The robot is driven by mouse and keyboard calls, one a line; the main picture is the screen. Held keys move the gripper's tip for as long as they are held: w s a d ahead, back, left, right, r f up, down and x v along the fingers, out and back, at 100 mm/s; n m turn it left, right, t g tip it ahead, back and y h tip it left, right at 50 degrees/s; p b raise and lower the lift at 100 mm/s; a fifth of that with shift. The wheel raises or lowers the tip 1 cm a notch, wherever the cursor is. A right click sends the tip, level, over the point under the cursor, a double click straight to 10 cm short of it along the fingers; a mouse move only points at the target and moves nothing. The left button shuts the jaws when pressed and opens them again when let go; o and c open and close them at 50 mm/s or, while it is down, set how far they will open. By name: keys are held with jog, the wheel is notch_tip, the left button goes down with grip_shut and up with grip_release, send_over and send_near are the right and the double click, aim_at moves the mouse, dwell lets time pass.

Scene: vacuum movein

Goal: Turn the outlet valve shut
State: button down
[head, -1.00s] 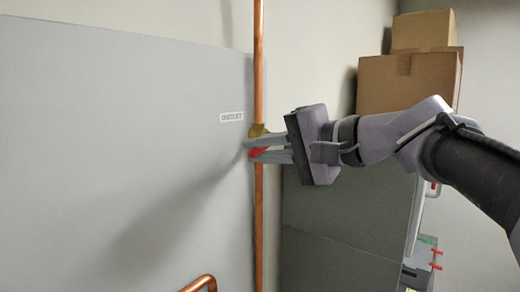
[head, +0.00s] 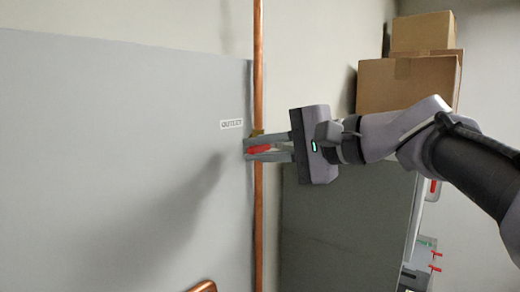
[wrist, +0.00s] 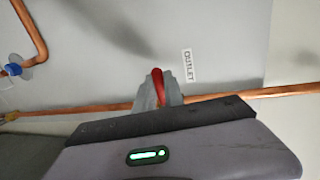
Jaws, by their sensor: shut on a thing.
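The outlet valve sits on the vertical copper pipe (head: 259,215) beside the grey panel. Its red handle (head: 259,149) lies between the fingers of my gripper (head: 250,150), which is shut on it. The handle points roughly across the pipe. A bit of the brass valve body (head: 257,132) shows just above the upper finger; the rest is hidden. The OUTLET label (head: 232,124) is on the panel, left of the valve. In the wrist view the red handle (wrist: 158,86) stands out between the grey fingertips, and the label (wrist: 188,66) is to its right.
Cardboard boxes (head: 405,83) are stacked behind my arm at the right, above a dark grey cabinet (head: 340,225). A bent copper pipe (wrist: 33,30) with a blue fitting (wrist: 14,69) shows at the wrist view's left. Red handles (head: 436,254) show at lower right.

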jog(key=c, duration=1.4)
grip_release()
jog(key=shift+c, duration=0.2)
jog(key=shift+w+a, duration=0.15)
